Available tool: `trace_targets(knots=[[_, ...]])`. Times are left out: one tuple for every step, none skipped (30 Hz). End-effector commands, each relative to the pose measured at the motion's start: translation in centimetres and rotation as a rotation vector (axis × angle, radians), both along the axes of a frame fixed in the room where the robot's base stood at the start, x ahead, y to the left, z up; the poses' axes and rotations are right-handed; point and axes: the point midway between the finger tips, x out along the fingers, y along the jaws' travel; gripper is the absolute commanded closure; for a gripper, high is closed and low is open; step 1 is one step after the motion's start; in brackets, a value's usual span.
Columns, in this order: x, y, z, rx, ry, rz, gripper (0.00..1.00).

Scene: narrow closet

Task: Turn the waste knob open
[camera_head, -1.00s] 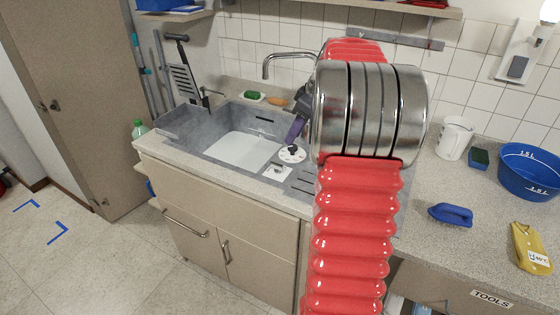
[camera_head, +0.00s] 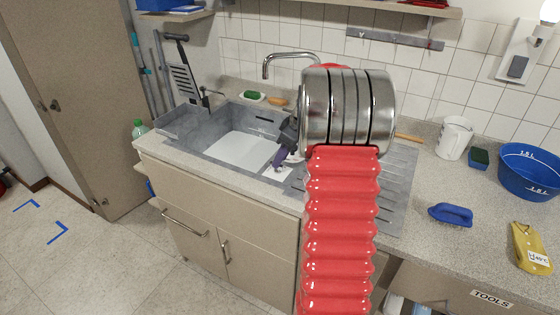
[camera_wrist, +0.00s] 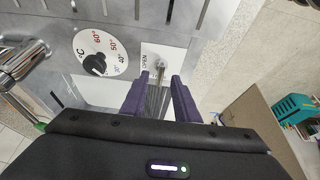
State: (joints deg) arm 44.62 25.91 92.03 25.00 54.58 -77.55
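The waste knob (camera_wrist: 160,66) is a small metallic piece on a white plate (camera_wrist: 163,52) marked OPEN, on the sink's edge in the wrist view. My gripper (camera_wrist: 160,80) has two purple fingers, spread apart, with the knob between or just beyond their tips. I cannot tell whether either finger touches it. Left of it is a round white temperature dial (camera_wrist: 97,42) with a black knob (camera_wrist: 95,65). In the head view my gripper (camera_head: 278,160) is low over the sink's front edge and the plate (camera_head: 277,173) is partly hidden behind it.
The grey sink (camera_head: 215,140) lies left of my arm, with a chrome tap (camera_head: 283,55) behind.

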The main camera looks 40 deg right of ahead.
Motion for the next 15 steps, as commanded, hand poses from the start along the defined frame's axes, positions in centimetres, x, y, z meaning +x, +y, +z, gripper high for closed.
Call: trace_targets(knots=[[0.3, 0.1, -0.6, 0.001, 0.000, 0.001, 0.72], [0.4, 0.2, -0.9, 0.001, 0.000, 0.001, 0.72], [0.5, 0.2, -1.3, 0.001, 0.000, 0.000, 0.72], [0.6, 0.2, -1.5, 0.001, 0.000, 0.000, 0.72], [0.6, 0.3, -1.7, 0.001, 0.000, 0.000, 0.72], [0.7, 0.3, -1.9, 0.001, 0.000, 0.000, 0.72], [0.8, 0.3, -1.9, 0.000, 0.000, 0.000, 0.72], [0.8, 0.3, -2.0, 0.000, 0.000, 0.000, 0.72], [0.8, 0.3, -2.1, -0.001, -0.001, 0.000, 0.72], [0.8, 0.3, -2.1, -0.001, -0.001, 0.000, 0.72], [0.8, 0.3, -2.1, -0.001, -0.001, 0.000, 0.72], [0.8, 0.3, -2.1, -0.001, -0.001, 0.000, 0.72], [0.8, 0.3, -2.1, -0.001, -0.001, 0.000, 0.72], [0.8, 0.3, -2.1, -0.001, -0.001, 0.000, 0.72], [0.8, 0.3, -2.1, -0.001, -0.001, 0.000, 0.72]])
